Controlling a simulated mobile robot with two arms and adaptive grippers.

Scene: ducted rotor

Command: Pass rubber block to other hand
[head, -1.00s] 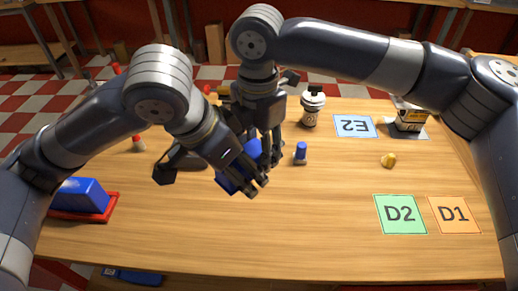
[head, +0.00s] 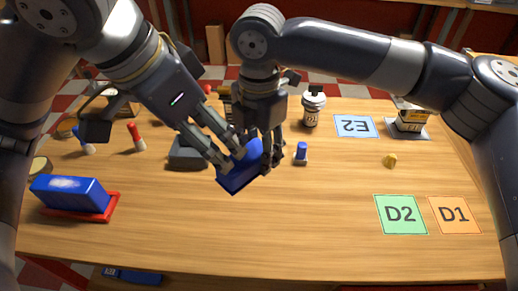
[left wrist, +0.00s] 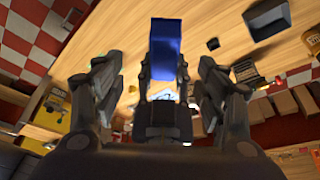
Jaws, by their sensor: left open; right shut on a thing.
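The blue rubber block (head: 238,178) is held tilted above the middle of the table. My right gripper (head: 268,150) is shut on it from above, partly hiding its right side. My left gripper (head: 229,156) is open at the block's upper left, its fingertips close to the block and overlapping its edge in the head view. I cannot tell whether they touch it. In the left wrist view the block (left wrist: 166,38) stands out ahead, between the spread outer fingers of my left gripper (left wrist: 160,75).
Another blue block (head: 70,193) lies on a red tray (head: 112,207) at left. A grey container (head: 187,154) sits behind the left fingers; a small blue-topped piece (head: 301,153) stands right of my right gripper. Cards D2 (head: 401,214) and D1 (head: 455,215) lie front right. The front middle is clear.

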